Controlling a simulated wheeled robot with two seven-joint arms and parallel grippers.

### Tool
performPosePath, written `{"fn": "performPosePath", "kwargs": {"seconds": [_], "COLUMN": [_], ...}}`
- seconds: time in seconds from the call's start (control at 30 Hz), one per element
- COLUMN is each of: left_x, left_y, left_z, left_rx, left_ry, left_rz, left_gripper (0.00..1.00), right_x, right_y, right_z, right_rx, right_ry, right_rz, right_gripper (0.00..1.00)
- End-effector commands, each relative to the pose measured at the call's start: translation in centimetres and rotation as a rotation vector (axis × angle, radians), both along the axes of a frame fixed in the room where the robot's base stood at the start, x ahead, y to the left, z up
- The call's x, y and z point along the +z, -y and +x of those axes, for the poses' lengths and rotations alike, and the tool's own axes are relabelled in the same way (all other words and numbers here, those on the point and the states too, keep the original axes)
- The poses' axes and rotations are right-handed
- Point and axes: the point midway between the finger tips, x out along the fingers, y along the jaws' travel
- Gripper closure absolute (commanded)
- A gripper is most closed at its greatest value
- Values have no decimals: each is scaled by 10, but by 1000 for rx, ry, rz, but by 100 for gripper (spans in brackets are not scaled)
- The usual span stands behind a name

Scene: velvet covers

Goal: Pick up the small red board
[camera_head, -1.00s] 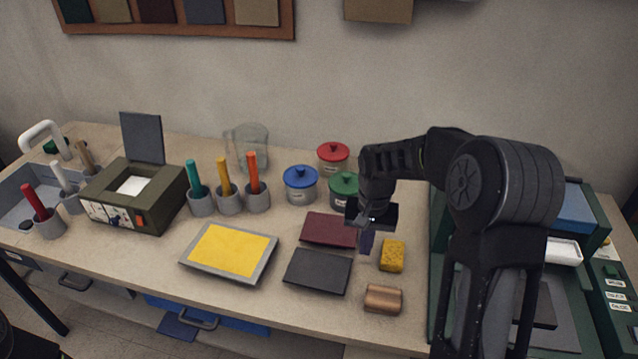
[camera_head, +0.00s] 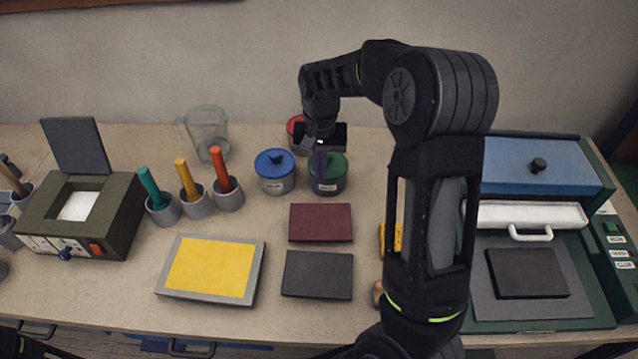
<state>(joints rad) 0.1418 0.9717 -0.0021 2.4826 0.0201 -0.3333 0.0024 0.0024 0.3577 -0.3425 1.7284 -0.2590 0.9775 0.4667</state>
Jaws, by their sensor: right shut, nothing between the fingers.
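The small red board (camera_head: 320,222) is a dark maroon rectangle lying flat on the table, just behind a dark grey board (camera_head: 317,274). My right gripper (camera_head: 320,165) is above the table behind the red board, in front of the green-lidded jar as seen here. Its fingers are shut and empty, pointing down. It is apart from the red board. My left gripper is not in view; only a bit of dark arm shows at the lower left corner.
Blue-lidded (camera_head: 275,171), green-lidded (camera_head: 334,175) and red-lidded (camera_head: 297,134) jars stand behind the boards. A yellow-topped panel (camera_head: 211,268) lies left. A yellow sponge (camera_head: 396,237) is partly hidden by my right arm. A green press-like station (camera_head: 585,262) stands right.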

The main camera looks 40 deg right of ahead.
Motion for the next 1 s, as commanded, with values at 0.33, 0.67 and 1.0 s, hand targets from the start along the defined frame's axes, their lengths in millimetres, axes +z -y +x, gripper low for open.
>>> {"fn": "performPosePath", "kwargs": {"seconds": [0.33, 0.67, 1.0], "left_x": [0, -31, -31], "left_y": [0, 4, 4], "left_z": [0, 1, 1], "left_rx": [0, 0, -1], "left_ry": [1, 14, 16], "left_rz": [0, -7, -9], "left_gripper": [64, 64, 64], "right_x": [-46, -95, -97], "right_y": [0, 0, 0], "right_z": [-1, -1, 0], "right_rx": [0, 0, 0], "right_ry": [-4, -1, -1], "right_rz": [1, 0, 1], "right_gripper": [100, 100, 100]}}
